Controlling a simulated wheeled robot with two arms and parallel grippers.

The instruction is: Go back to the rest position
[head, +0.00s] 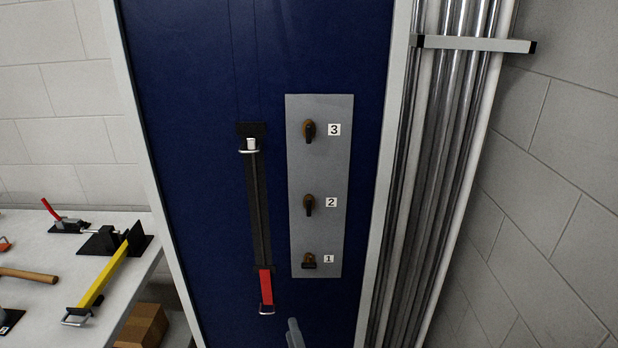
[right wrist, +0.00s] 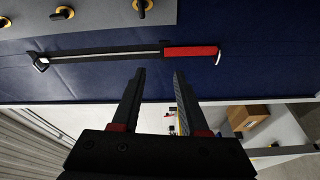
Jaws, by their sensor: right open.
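My right gripper (right wrist: 160,74) is open and empty in the right wrist view, its two dark fingers apart in front of the blue panel (head: 200,90). A small grey piece at the bottom edge of the head view looks like part of my right arm. A black lever with a red grip (head: 266,288) hangs down along the panel, and the grip also shows in the right wrist view (right wrist: 190,52), apart from the fingertips. My left gripper is not in view.
Beside the lever, a grey plate (head: 298,180) carries rotary knobs numbered 3 (head: 309,129), 2 (head: 309,204) and 1 (head: 309,261). Metal pipes (head: 430,180) run up the right side. A table (head: 130,285) with tools, including a yellow-handled one (head: 103,277), stands left. A cardboard box (head: 143,325) sits below.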

